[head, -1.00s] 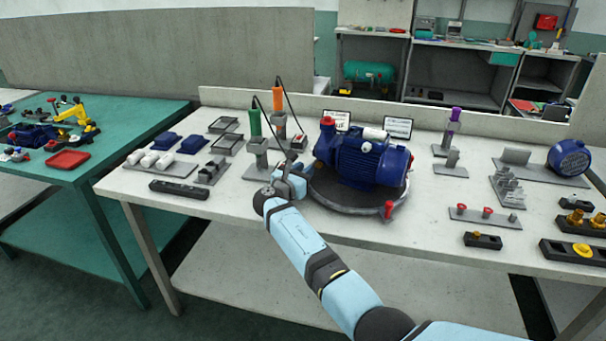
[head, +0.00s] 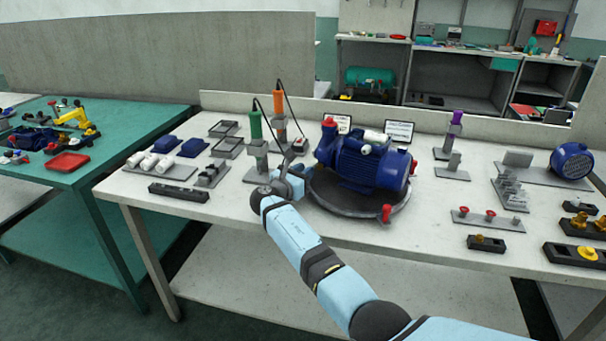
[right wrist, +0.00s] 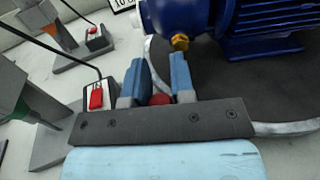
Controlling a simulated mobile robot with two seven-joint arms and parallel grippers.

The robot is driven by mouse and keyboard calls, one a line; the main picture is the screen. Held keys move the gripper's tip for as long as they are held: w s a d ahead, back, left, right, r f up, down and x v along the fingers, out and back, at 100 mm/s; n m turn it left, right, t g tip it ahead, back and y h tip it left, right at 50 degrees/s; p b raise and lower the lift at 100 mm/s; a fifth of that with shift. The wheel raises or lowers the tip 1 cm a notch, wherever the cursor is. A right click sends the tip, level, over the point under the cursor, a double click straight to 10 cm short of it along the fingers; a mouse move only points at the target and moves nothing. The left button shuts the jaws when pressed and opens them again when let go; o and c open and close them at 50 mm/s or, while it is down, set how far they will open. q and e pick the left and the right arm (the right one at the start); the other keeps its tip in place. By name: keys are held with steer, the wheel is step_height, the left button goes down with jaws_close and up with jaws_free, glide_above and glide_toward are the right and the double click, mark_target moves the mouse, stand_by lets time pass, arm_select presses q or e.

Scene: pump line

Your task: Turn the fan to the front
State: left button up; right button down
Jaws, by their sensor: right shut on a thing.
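The blue pump motor (head: 368,165) with a red cap at its left end lies on a round dark turntable (head: 345,203). Its ribbed body runs to the right, where its end faces right. A red knob (head: 386,213) stands at the turntable's front right rim. My right gripper (head: 296,180) is at the turntable's left rim. In the right wrist view its two blue fingers (right wrist: 160,85) are shut on another red knob (right wrist: 160,99), mostly hidden between them. The pump's blue flank and a brass fitting (right wrist: 180,42) are just beyond the fingers. My left gripper is out of view.
The green screwdriver (head: 255,126) and orange screwdriver (head: 278,95) stand in holders close left of my gripper, with black cords. Trays and blue parts lie at left. Bare tabletop shows in front of the turntable.

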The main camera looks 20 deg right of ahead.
steer(key=shift+w+d+m+g+h+b, duration=0.4)
steer(key=shift+w+g+b, duration=0.1)
steer(key=shift+b, duration=0.2)
stand_by(2.8)
steer(key=c, duration=1)
jaws_free()
steer(key=shift+d, duration=0.1)
steer(key=shift+s+a, duration=0.25)
steer(key=shift+a, duration=0.35)
steer(key=p+v, duration=0.2)
steer(key=v, duration=1)
steer(key=shift+s+a, duration=0.25)
steer(key=shift+s, duration=0.05)
